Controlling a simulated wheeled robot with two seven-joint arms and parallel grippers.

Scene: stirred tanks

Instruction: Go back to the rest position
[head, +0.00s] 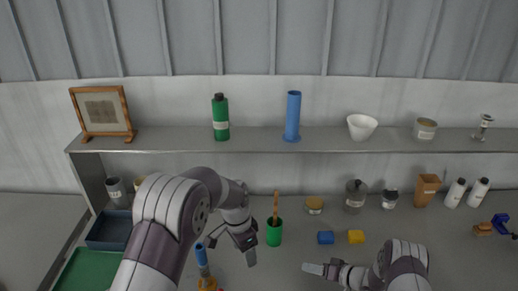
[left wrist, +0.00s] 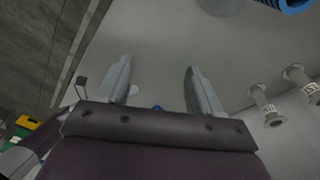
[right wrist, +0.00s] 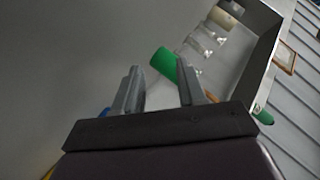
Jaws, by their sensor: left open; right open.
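My left gripper (head: 231,250) hangs over the left part of the bench, left of the green cup (head: 274,232), with its fingers pointing down. In the left wrist view its two fingers (left wrist: 158,68) stand apart with nothing between them. My right gripper (head: 312,269) is low over the bench in front of the blue and yellow blocks, pointing left. In the right wrist view its fingers (right wrist: 157,75) are apart and empty. The green cup shows beyond their tips (right wrist: 163,62), apart from them as far as I can see.
A blue-handled tool (head: 202,260) stands beside my left arm. A blue block (head: 326,237) and a yellow block (head: 356,237) lie near my right arm. Jars and white bottles (head: 455,193) line the back, below a shelf (head: 250,145). A dark tray (head: 108,230) is at left.

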